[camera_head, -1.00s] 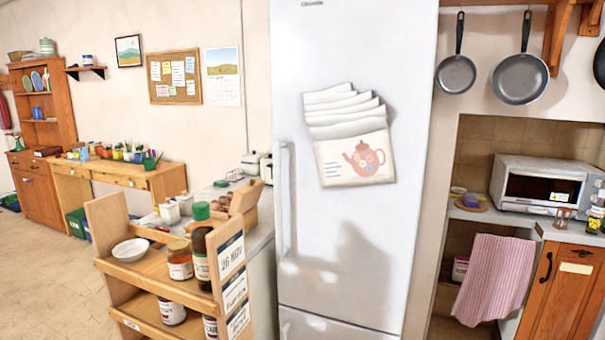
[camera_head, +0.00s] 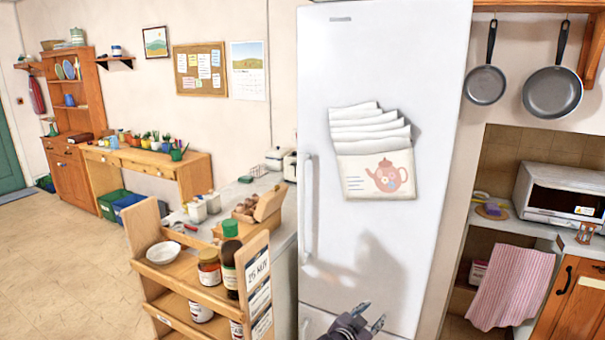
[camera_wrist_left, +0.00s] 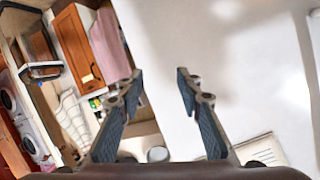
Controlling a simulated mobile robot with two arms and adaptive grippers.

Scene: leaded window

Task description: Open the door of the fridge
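The tall white fridge (camera_head: 440,90) stands in the middle of the head view, its upper door shut. A pale vertical handle (camera_head: 308,205) runs along the door's left edge. My left gripper (camera_head: 372,316) is low in front of the fridge, below and right of the handle and apart from it. In the left wrist view its two fingers (camera_wrist_left: 160,75) are spread with nothing between them. The white fridge front (camera_wrist_left: 240,80) fills much of that view; I cannot make out the handle for certain there. My right gripper is not in view.
A wooden trolley (camera_head: 170,272) with jars and a bowl stands left of the fridge, in front of a counter. A paper holder with a teapot picture (camera_head: 375,175) is on the door. A pink cloth (camera_head: 512,288) hangs at right. The floor at left is clear.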

